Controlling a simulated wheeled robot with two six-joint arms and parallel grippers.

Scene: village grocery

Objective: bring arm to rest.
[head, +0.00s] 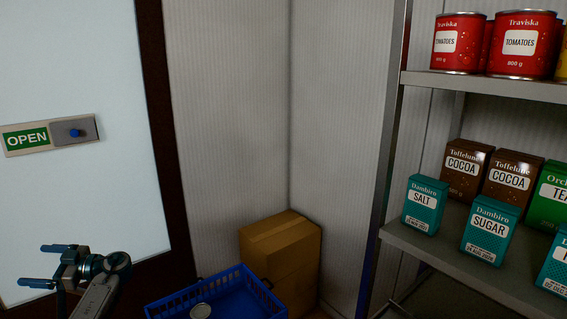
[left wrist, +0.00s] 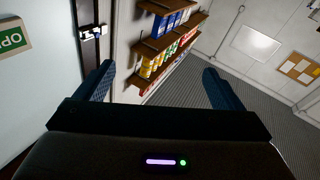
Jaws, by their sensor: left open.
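My left gripper (head: 50,266) is at the lower left of the head view, in front of the pale door (head: 75,190). Its two blue fingers are spread apart with nothing between them. In the left wrist view the open fingers (left wrist: 155,85) also show, with empty air and floor beyond. My right gripper is in neither view.
A metal shelf (head: 480,87) with cans and cartons is on the right. An OPEN sign (head: 27,138) with a blue button (head: 75,133) is on the door.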

